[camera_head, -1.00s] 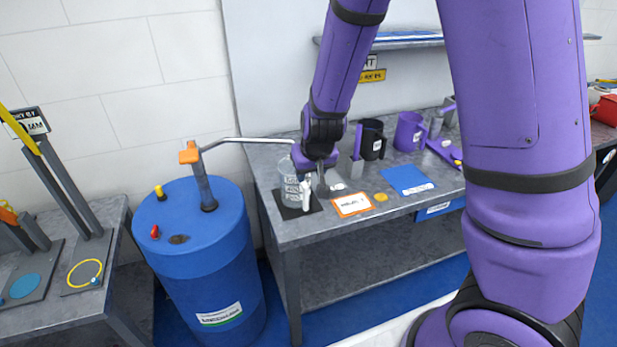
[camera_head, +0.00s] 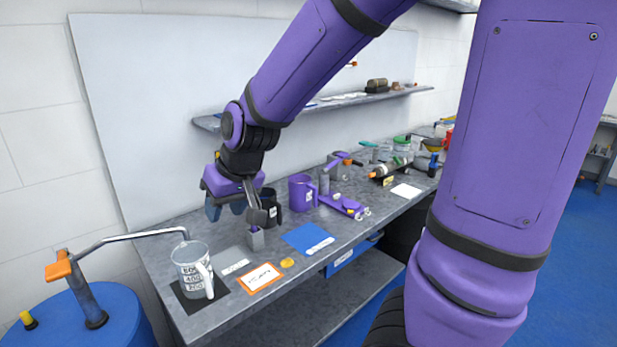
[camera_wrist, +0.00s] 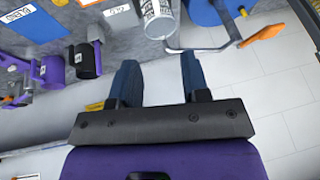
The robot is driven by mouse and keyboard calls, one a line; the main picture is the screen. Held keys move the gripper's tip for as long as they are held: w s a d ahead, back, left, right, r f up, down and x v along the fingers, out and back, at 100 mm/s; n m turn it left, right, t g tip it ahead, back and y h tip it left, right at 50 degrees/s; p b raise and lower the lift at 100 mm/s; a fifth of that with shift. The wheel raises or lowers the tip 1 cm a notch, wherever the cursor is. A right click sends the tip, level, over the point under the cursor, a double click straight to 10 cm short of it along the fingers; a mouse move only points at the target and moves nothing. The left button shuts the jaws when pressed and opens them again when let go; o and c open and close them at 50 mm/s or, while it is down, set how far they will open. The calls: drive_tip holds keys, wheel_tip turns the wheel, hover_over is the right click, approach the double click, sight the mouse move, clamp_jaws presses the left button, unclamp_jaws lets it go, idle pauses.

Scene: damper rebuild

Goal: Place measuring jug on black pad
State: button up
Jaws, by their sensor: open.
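The clear measuring jug (camera_head: 192,270) with printed marks and a white handle stands upright on the black pad (camera_head: 222,289) at the bench's left end. The jug also shows at the top of the wrist view (camera_wrist: 161,22). My gripper (camera_head: 226,208) is open and empty, above the bench behind and to the right of the jug, apart from it. In the wrist view, bare space shows between the two fingers (camera_wrist: 157,75).
A blue drum (camera_head: 65,325) with a bent spout pipe stands left of the bench; the pipe's end is over the jug. A black mug (camera_head: 270,209), purple mug (camera_head: 301,194), blue mat (camera_head: 307,239) and orange-bordered card (camera_head: 260,278) lie to the right. A shelf (camera_head: 345,102) runs behind.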

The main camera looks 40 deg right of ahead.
drive_tip(key=s+d+r+h, duration=0.1)
drive_tip(key=s+d+r, duration=0.1)
drive_tip(key=s+r, duration=0.3)
drive_tip(key=s+d+r+h, duration=0.1)
drive_tip(key=s+d+r, duration=0.2)
drive_tip(key=s, duration=0.9)
wheel_tip(320, 180, up, 2)
drive_tip(key=shift+s+r+t, duration=0.2)
drive_tip(key=shift+s+t, duration=0.1)
